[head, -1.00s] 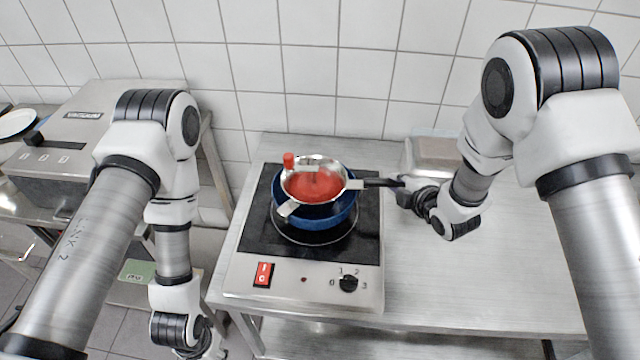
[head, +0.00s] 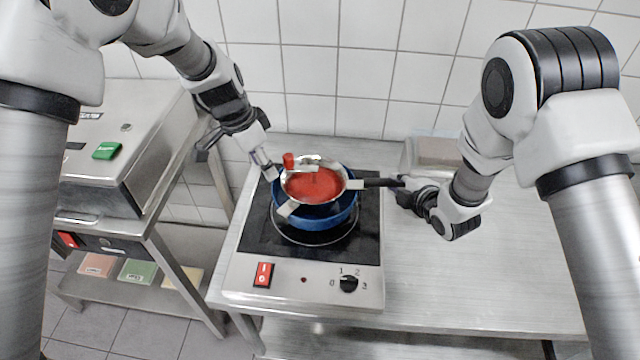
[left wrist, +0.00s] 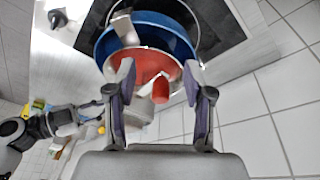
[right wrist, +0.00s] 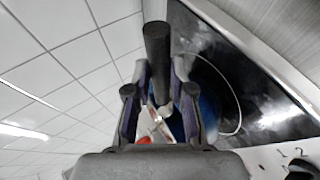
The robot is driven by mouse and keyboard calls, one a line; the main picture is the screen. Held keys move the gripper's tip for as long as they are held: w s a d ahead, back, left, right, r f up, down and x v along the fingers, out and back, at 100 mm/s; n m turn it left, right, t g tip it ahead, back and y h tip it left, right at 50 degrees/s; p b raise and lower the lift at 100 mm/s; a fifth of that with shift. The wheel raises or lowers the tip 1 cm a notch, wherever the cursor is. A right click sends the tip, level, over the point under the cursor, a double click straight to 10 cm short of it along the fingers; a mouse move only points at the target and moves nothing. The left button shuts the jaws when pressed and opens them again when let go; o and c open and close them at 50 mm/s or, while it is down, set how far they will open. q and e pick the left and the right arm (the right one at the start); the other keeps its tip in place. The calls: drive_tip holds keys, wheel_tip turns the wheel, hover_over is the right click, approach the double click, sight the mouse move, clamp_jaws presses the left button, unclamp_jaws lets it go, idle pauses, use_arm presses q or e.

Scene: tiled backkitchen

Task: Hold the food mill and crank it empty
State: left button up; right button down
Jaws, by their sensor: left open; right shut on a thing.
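The food mill (head: 327,196) sits on a blue pot (head: 318,220) on the hob and holds red sauce (head: 311,185). Its red crank knob (head: 289,160) stands at the bowl's upper left; the knob also shows in the left wrist view (left wrist: 161,90). My left gripper (head: 268,168) is open just left of the knob, with the knob between its spread fingers in the left wrist view (left wrist: 160,84). My right gripper (head: 399,190) is shut on the black handle (head: 376,182) at the right; this handle shows between the fingers in the right wrist view (right wrist: 157,60).
The hob (head: 258,235) has a red switch (head: 263,274) and a black dial (head: 348,284). A steel machine with a green button (head: 107,150) stands at the left. A steel container (head: 432,152) stands behind my right gripper. The steel table (head: 490,270) is clear at the right.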

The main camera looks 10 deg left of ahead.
sight(287, 155)
use_arm(q)
wheel_tip(287, 155, up, 7)
drive_tip(key=w+d+m, duration=0.2)
drive_tip(key=w, duration=0.1)
drive_tip(key=shift+h, duration=0.3)
drive_tip(key=x, duration=0.7)
drive_tip(key=shift+d+f, duration=0.15)
drive_tip(key=shift+f, duration=0.2)
clamp_jaws()
